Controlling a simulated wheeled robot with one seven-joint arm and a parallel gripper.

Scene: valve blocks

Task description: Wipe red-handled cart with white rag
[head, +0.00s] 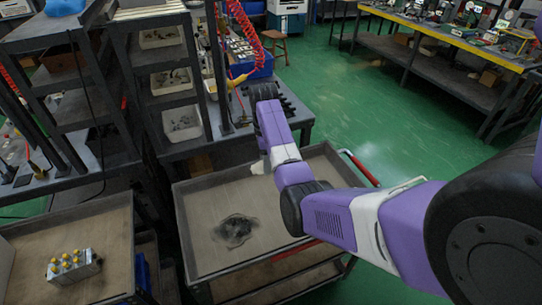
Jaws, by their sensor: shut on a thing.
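The red-handled cart (197,225) stands in the lower middle of the head view, with a grey-brown tray top and a red handle at its right end. A dark smudge (235,230) lies on its top. My purple arm reaches in from the right over the cart. My gripper (264,156) is mostly hidden behind my forearm, near the cart's far edge. It is shut on the white rag (257,168), of which a small part shows at or just above the tray, beyond the smudge. Whether the rag touches the tray is unclear.
A second cart (110,240) at lower left carries a valve block (73,267) with yellow caps. A dark workbench with bins (182,122) stands behind the red-handled cart. Another workbench (440,65) is at upper right. Green floor (380,125) is open between them.

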